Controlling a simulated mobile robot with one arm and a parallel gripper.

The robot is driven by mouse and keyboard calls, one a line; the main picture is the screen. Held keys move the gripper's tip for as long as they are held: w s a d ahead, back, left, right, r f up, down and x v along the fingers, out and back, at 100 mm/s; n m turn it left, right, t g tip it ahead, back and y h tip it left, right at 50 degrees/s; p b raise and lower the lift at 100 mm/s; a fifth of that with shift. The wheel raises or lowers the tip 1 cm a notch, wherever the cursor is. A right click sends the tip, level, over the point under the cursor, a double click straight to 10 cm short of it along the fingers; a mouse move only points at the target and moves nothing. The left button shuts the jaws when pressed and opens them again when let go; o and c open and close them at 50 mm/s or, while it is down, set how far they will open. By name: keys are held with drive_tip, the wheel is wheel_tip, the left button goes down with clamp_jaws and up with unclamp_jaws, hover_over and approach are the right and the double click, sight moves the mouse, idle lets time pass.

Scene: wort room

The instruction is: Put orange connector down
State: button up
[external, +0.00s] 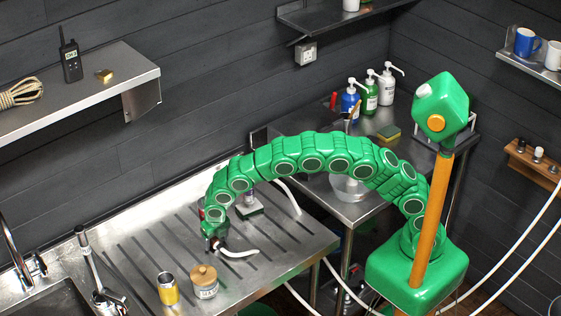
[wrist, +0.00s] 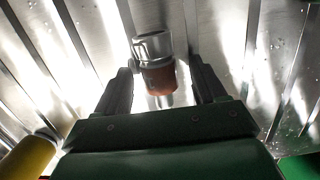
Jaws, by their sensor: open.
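The orange connector (wrist: 159,78) has a silver metal end and an orange-red band. In the wrist view it lies between the two dark fingers of my gripper (wrist: 160,68), over the ribbed steel drainboard. The fingers are open, with a visible gap to the connector on the right and a very small one on the left. In the external view my gripper (external: 213,243) points down, low over the drainboard (external: 285,243); the connector is mostly hidden there. A white hose end (external: 238,253) lies just right of the gripper.
A yellow can (external: 168,288) and a jar with a wooden lid (external: 204,281) stand in front of the gripper. The sink (external: 45,300) is at the left. Drainboard right of the hose is clear.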

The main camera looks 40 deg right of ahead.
drive_tip(key=shift+c, duration=0.3)
clamp_jaws()
idle(0.8)
